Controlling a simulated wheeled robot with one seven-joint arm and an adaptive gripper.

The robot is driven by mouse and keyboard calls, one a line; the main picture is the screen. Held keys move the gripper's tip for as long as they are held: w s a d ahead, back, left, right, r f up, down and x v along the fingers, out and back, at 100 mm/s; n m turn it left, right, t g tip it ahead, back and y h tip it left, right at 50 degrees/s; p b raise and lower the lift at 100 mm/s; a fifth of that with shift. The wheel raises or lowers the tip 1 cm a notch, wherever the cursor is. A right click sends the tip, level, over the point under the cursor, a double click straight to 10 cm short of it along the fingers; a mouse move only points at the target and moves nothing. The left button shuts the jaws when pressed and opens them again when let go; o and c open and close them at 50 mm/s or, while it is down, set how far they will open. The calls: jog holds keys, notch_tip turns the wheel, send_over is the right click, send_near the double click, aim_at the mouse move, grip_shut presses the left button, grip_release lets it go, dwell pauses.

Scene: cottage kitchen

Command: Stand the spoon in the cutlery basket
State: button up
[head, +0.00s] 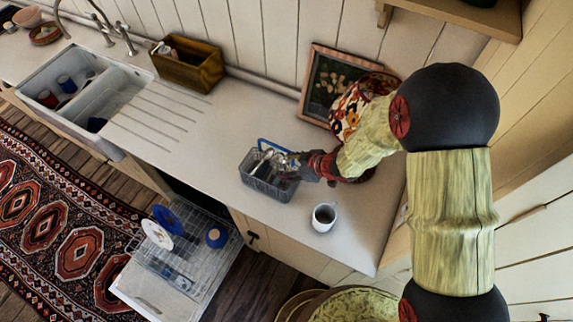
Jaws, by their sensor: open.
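The grey cutlery basket (264,187) with a blue handle stands on the pale counter. Shiny metal cutlery (261,160) shows upright or leaning in its left part; I cannot tell which piece is the spoon. My gripper (293,163) reaches in from the right, over the basket's right side, with its fingers open. A bright metal shape shows at the fingertips, but it is too small to tell whether it touches them. The fingers and arm hide part of the basket's right end.
A white mug (324,217) stands right of the basket, near the counter's front edge. A framed picture (318,91) and a patterned red-and-white object (349,107) are behind my gripper. A wooden box (187,66) stands at the back. An open dishwasher rack (178,262) is below.

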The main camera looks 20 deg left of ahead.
jog(key=v, duration=1.2)
jog(key=shift+f, duration=0.1)
dwell(0.6)
